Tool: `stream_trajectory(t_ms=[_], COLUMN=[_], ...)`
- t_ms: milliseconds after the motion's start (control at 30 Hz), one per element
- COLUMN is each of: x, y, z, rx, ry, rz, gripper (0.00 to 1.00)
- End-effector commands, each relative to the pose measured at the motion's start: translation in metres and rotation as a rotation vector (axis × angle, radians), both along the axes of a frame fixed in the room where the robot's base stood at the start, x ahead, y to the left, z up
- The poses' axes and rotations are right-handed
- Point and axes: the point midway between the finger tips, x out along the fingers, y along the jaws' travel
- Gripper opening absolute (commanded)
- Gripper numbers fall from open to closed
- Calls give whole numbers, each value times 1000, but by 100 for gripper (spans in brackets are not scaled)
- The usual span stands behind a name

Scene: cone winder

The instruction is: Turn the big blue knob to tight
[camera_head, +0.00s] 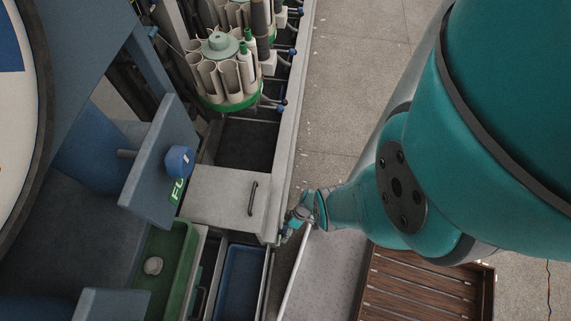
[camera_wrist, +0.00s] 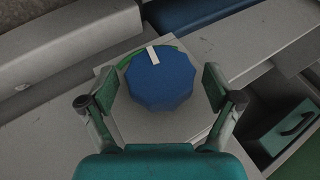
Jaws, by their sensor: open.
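The big blue knob (camera_wrist: 161,82) fills the middle of the wrist view, many-sided, on a pale grey plate (camera_wrist: 120,110). A white pointer mark (camera_wrist: 153,54) at its top edge points up in that view, and a green arc shows along its upper edge. My gripper (camera_wrist: 160,88) is open, with one finger on each side of the knob; contact cannot be told. In the head view my gripper (camera_head: 300,214) is small, beside the corner of a grey box, and I cannot make out the knob between its fingers. No "tight" lettering is readable.
In the head view, another blue knob (camera_head: 179,161) sits on a blue panel (camera_head: 150,170) with green lettering. A grey box (camera_head: 215,195) with a dark handle adjoins my gripper. A bobbin carousel (camera_head: 225,75) stands behind, a wooden crate (camera_head: 420,285) lower right.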

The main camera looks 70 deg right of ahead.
Motion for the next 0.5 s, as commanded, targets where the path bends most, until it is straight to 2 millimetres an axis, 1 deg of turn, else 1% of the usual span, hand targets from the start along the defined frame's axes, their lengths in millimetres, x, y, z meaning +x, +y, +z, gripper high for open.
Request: stream_trajectory(t_ms=[267, 500], x=[0, 1], y=[0, 0], z=[3, 13], rx=[0, 0], ry=[-3, -4], rz=[2, 1], gripper=[90, 90])
